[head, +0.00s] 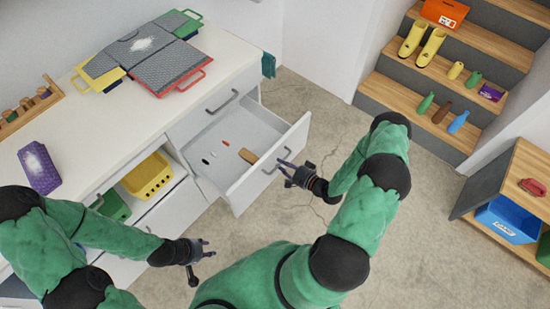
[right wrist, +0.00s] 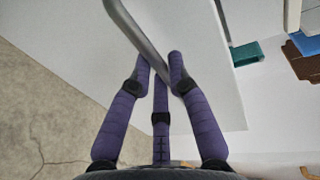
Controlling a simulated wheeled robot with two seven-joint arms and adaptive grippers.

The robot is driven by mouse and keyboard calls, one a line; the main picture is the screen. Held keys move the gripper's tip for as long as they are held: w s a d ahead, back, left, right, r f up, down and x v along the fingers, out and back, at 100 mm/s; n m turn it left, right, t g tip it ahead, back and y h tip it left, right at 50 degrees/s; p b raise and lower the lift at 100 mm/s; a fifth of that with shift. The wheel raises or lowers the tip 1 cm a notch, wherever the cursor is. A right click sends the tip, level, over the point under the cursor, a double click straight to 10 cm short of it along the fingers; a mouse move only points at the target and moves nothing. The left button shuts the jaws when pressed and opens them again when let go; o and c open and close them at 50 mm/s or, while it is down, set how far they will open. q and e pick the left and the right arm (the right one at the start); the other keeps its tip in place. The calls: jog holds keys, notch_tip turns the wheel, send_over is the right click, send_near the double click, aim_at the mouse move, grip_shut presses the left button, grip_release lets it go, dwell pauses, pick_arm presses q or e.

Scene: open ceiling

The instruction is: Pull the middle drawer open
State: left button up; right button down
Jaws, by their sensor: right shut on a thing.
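The middle drawer (head: 243,196) is pulled well out from the white cabinet, below a closed top drawer (head: 205,112). A small wooden block (head: 248,156) and a few tiny red, black and white items lie in it. My right gripper (head: 288,168) is at the drawer's front, with its purple fingers shut on the grey bar handle (head: 270,169). The handle (right wrist: 140,32) runs between the fingers in the right wrist view, where the fingertips (right wrist: 162,72) partly cover it. My left gripper (head: 205,258) is open and empty, in front of the cabinet's lower left part.
A yellow basket (head: 148,178) sits in an open shelf. Wooden steps (head: 430,90) stand at the right. The floor (head: 310,115) beside the drawer is clear.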

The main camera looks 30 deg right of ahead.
jog(key=shift+s+d, duration=0.2)
jog(key=shift+s, duration=0.3)
jog(key=c, duration=1.2)
grip_release()
jog(key=shift+o, duration=0.2)
jog(key=v, duration=1.2)
